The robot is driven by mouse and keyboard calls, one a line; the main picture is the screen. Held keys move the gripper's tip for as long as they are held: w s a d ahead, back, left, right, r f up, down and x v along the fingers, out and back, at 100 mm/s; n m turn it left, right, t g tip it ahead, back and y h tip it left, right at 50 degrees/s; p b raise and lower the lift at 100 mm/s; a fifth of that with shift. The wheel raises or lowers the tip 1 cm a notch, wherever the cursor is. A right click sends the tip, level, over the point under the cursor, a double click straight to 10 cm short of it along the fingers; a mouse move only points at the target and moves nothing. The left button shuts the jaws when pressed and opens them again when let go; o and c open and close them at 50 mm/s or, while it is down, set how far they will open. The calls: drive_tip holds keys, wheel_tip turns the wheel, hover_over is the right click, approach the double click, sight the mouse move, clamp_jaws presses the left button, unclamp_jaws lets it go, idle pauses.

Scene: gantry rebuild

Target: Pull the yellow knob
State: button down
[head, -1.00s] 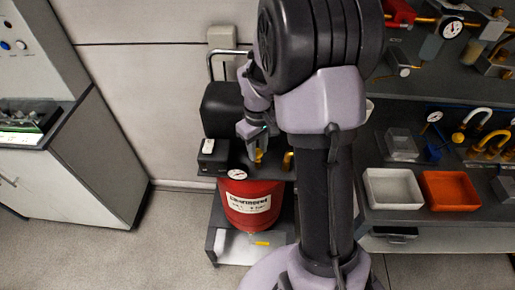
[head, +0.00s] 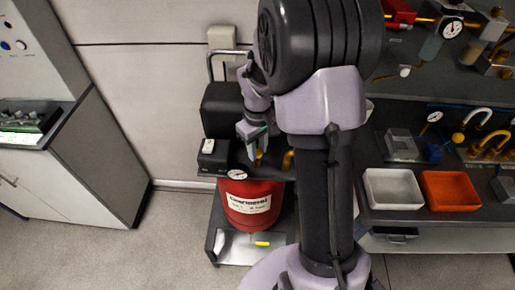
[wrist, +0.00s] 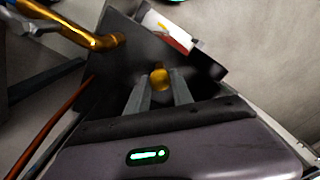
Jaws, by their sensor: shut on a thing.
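The yellow knob (wrist: 159,79) is a small brass-yellow ball on the dark top of a machine with a red tank (head: 249,202). In the wrist view it sits between the tips of my gripper (wrist: 162,84), whose two grey fingers are shut on it. In the head view my gripper (head: 254,156) points down at the machine's top. The knob shows there only as a small yellow spot (head: 259,157) beside the fingers, partly hidden by them.
A brass pipe (wrist: 85,38) runs close to the left of my gripper in the wrist view. A pressure gauge (head: 237,174) sits at the tank's front. A white tray (head: 393,189) and an orange tray (head: 449,191) stand on the bench to the right. The floor at left is clear.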

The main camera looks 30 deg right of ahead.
drive_tip(key=shift+r, duration=0.1)
idle(0.3)
drive_tip(key=shift+r+p, duration=0.75)
drive_tip(key=shift+p, duration=0.2)
drive_tip(key=shift+f, duration=0.2)
drive_tip(key=c, duration=1.1)
unclamp_jaws()
wheel_tip(320, 180, up, 18)
drive_tip(key=p, duration=0.5)
drive_tip(key=shift+f+p, duration=0.25)
drive_tip(key=shift+p, duration=0.15)
